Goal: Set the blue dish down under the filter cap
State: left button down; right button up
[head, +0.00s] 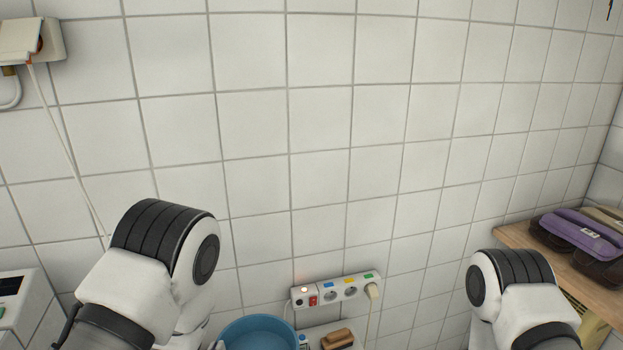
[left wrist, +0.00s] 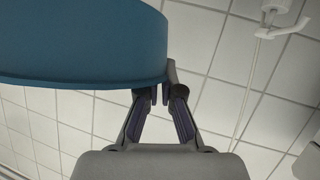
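The blue dish (head: 258,334) is at the bottom edge of the head view, partly cut off, in front of the tiled wall. In the left wrist view the dish (left wrist: 85,45) fills the upper left. My left gripper (left wrist: 162,92) has its fingers drawn together on the dish's wall near its right end and is shut on it; part of the fingertips is hidden by the dish. In the head view my left arm's links hide most of this gripper. My right gripper is out of view; only its arm shows. No filter cap can be made out.
A power strip (head: 337,291) with a plug and cord is on the wall behind the dish. A brown brush-like block (head: 337,339) lies right of the dish. A white appliance (head: 20,305) stands at the left.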

pick_arm(q)
jog(key=s+r+p, duration=0.4)
jog(key=r+p, duration=0.1)
jog(key=r, duration=0.1)
jog(key=shift+r, duration=0.2)
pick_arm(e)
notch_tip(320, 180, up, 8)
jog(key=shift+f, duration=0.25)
pick_arm(q)
jog(key=shift+s, duration=0.1)
